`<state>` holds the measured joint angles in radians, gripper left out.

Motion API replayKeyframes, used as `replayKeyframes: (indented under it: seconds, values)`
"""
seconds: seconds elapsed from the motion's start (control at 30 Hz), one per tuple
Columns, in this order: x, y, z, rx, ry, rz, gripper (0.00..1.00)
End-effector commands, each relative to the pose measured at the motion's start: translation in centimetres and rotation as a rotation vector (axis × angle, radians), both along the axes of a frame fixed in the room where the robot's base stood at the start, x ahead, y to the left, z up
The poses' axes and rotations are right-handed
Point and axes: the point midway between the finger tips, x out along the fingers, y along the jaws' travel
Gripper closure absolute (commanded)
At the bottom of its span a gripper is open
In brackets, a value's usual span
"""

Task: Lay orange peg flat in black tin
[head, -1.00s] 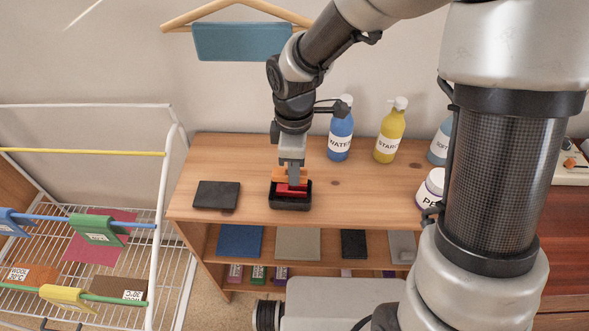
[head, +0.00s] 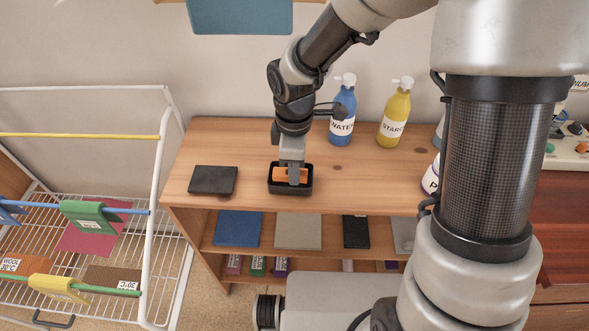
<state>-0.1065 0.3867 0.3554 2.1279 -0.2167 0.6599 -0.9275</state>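The orange peg (head: 283,174) lies sideways and looks level within the rim of the black tin (head: 290,192), a small open box on the wooden dresser top. My gripper (head: 293,174) points straight down over the tin. One grey finger crosses the front of the peg's middle, and the gripper appears shut on it. The far finger is hidden. I cannot tell whether the peg touches the tin's floor.
A flat dark slab (head: 213,180) lies left of the tin. A blue bottle (head: 343,112) and a yellow bottle (head: 393,115) stand behind to the right. A white drying rack (head: 150,210) stands left of the dresser. The wood right of the tin is clear.

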Motion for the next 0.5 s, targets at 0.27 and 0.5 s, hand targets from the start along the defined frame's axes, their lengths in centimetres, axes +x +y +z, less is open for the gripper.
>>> replayKeyframes:
  seconds: [0.27,0.5]
  values:
    - [-0.01,0.0,0.02,0.0,0.0,0.0,0.82]
    - [-0.01,0.0,0.03,0.0,0.0,0.0,0.74]
